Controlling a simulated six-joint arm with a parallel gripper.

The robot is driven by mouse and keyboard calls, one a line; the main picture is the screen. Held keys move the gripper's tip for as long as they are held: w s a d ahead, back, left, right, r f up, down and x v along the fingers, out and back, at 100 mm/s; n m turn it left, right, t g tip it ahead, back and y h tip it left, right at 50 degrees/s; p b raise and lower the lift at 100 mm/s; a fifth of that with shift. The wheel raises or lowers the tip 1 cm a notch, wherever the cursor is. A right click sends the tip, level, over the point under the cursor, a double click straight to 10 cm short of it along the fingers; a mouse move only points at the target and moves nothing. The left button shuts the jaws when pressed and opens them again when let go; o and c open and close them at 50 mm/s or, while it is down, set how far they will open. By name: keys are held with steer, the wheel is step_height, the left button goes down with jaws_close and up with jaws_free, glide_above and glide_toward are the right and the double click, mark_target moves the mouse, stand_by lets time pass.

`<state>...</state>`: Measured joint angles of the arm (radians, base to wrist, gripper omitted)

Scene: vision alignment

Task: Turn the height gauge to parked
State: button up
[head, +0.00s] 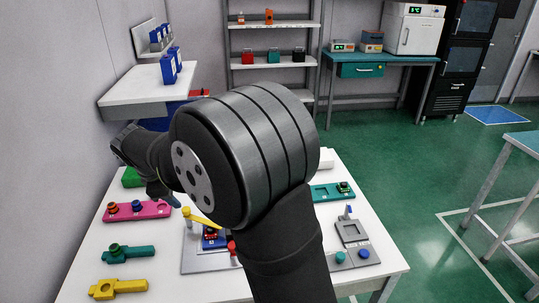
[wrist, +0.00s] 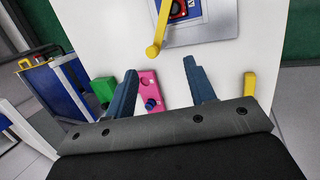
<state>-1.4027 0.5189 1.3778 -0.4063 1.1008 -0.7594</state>
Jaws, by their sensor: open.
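A yellow swing arm with a rounded end, which looks like the height gauge (head: 203,219), stands on a grey plate (head: 200,263) on the white table, over a blue block with a red part. In the wrist view the yellow arm (wrist: 159,32) lies at the top, with its rounded end toward my gripper. My gripper (wrist: 160,68) is open and empty, its two blue fingers spread apart, just short of that rounded end in the picture. In the head view my gripper (head: 164,196) is left of the yellow arm, partly hidden by my wrist. No parked mark is readable.
A pink plate with pegs (head: 140,210), a teal piece (head: 130,253) and a yellow piece (head: 118,288) lie on the left of the table. A red knob (head: 232,248) and a grey fixture (head: 352,232) stand to the right. My arm hides the table's middle.

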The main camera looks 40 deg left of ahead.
steer(key=m+g+y, duration=0.3)
steer(key=m, duration=0.8)
glide_toward(186, 209)
steer(key=x, duration=0.8)
steer(key=shift+f, duration=0.15)
steer(key=shift+c, duration=0.4)
jaws_close()
